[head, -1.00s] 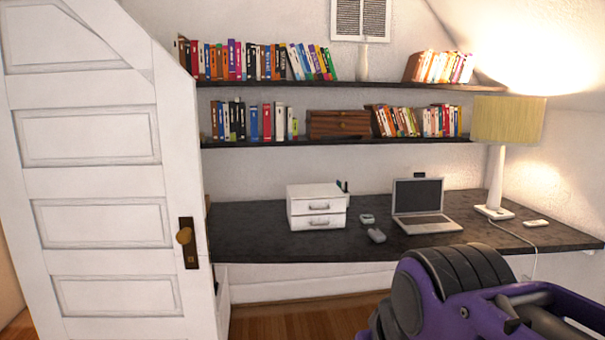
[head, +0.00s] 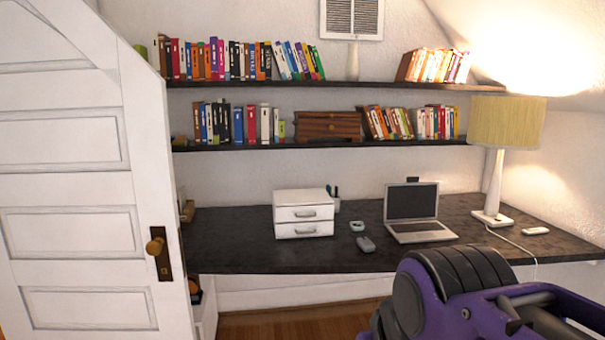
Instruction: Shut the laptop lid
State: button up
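The laptop (head: 417,232) stands on the dark desk (head: 240,245) in the head view, right of the middle. Its lid (head: 411,202) is up, with the dark screen facing me and the silver keyboard base in front. My purple and black arm fills the lower right, on the near side of the desk and apart from the laptop. The gripper's fingers do not show.
A white drawer box (head: 304,214) and two small grey devices sit left of the laptop. A lamp (head: 495,160) with a cable stands to its right. Bookshelves (head: 320,146) hang above. A white panelled door (head: 85,200) stands at the left.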

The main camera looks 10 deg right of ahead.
aim_at(411, 200)
jog(key=i+l, duration=0.2)
jog(key=l, duration=0.2)
jog(key=i+l, duration=0.25)
jog(key=l, duration=0.15)
jog(key=i+l, duration=0.2)
jog(key=l, duration=0.2)
jog(key=i+l, duration=0.25)
jog(key=l, duration=0.15)
jog(key=i+l, duration=0.2)
jog(key=l, duration=0.2)
jog(key=i+l, duration=0.2)
jog(key=l, duration=0.2)
